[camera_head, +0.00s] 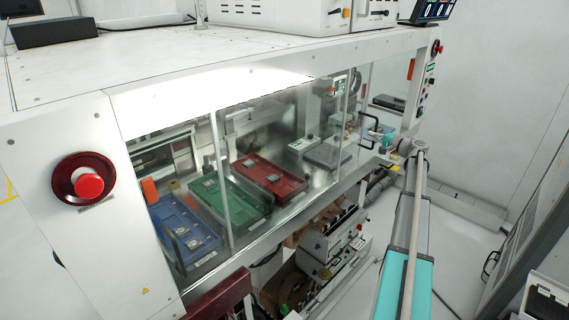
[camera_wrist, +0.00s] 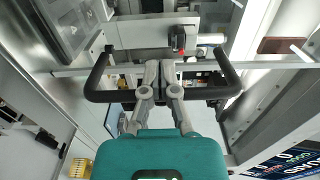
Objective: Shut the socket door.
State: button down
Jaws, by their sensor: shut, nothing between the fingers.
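My gripper (camera_head: 379,137) is at the right end of the glazed machine front, beside a black handle (camera_head: 367,119). In the wrist view my gripper (camera_wrist: 160,68) has its grey fingers together and empty. They overlap the middle of a U-shaped black handle (camera_wrist: 110,96), whose two arms run up towards a pale horizontal bar. I cannot tell whether the fingers touch the handle. The panel carrying the handle looks like the socket door, but its edges and how far it stands open are unclear.
Behind clear panels sit a blue tray (camera_head: 161,210), a green tray (camera_head: 202,190) and a red tray (camera_head: 247,168). A red stop button (camera_head: 89,186) is on the left front. An instrument (camera_head: 335,245) stands below. Open floor (camera_head: 470,235) lies at right.

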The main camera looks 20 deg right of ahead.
jog(key=shift+w+d, duration=0.3)
jog(key=shift+d, duration=0.45)
jog(key=shift+w+d, duration=0.3)
jog(key=shift+d, duration=0.45)
jog(key=shift+w+d, duration=0.3)
jog(key=shift+d, duration=0.45)
jog(key=w+d, duration=0.4)
jog(key=d, duration=0.5)
jog(key=w+d, duration=0.3)
jog(key=d, duration=0.6)
jog(key=shift+w+d, duration=0.25)
jog(key=shift+w, duration=0.1)
jog(key=shift+s, duration=0.15)
jog(key=shift+s+d, duration=0.2)
jog(key=shift+s, duration=1.25)
jog(key=shift+s+d, duration=0.2)
jog(key=shift+s, duration=1.25)
